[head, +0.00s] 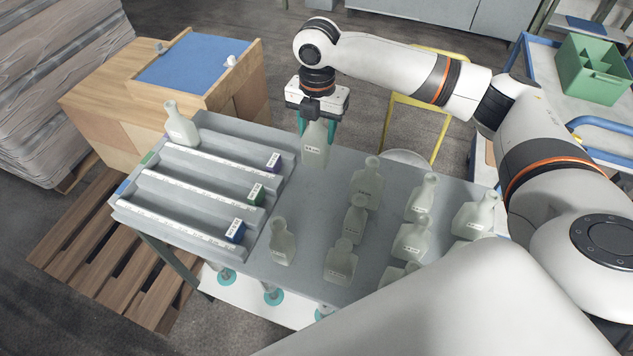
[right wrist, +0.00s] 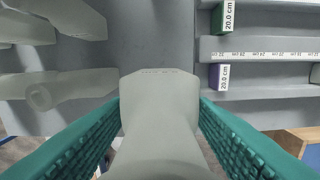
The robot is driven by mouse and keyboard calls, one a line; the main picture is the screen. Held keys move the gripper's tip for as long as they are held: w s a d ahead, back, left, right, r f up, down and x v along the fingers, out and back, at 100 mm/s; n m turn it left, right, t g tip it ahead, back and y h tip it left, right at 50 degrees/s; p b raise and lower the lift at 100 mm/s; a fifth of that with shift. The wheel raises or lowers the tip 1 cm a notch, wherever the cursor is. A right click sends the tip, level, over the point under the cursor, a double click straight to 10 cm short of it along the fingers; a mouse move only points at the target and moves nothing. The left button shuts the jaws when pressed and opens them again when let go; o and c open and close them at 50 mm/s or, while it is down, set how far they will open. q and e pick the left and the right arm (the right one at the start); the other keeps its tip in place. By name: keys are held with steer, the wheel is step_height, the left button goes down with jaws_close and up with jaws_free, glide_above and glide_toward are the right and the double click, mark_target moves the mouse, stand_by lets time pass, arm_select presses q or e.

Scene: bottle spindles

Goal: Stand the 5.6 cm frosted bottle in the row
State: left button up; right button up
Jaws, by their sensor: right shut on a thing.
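My right gripper (head: 317,124) is shut on a frosted bottle (head: 314,150), which hangs upright between teal fingers at the far side of the table, right of the rack. In the right wrist view the same bottle (right wrist: 160,105) sits between both finger pads. I cannot tell whether its base touches the table, and its label is too small to read. The grey rack (head: 190,185) has several rows with white ruler strips. Another frosted bottle (head: 181,125) stands at the left end of the back row. My left gripper is not in view.
Purple (head: 273,162), green (head: 255,194) and blue (head: 235,230) end blocks sit at the rows' right ends. Several frosted bottles stand on the table's right part, including one (head: 282,243) near the rack. The rows between the back-left bottle and the blocks look empty.

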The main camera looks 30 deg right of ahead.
mark_target(317, 160)
step_height(317, 160, down, 10)
steer(key=shift+r+p, duration=0.15)
steer(key=shift+p, duration=0.4)
steer(key=o, duration=1.2)
steer(key=shift+c, duration=0.2)
step_height(317, 160, up, 12)
steer(key=shift+r+b, duration=0.1)
steer(key=shift+b, duration=0.65)
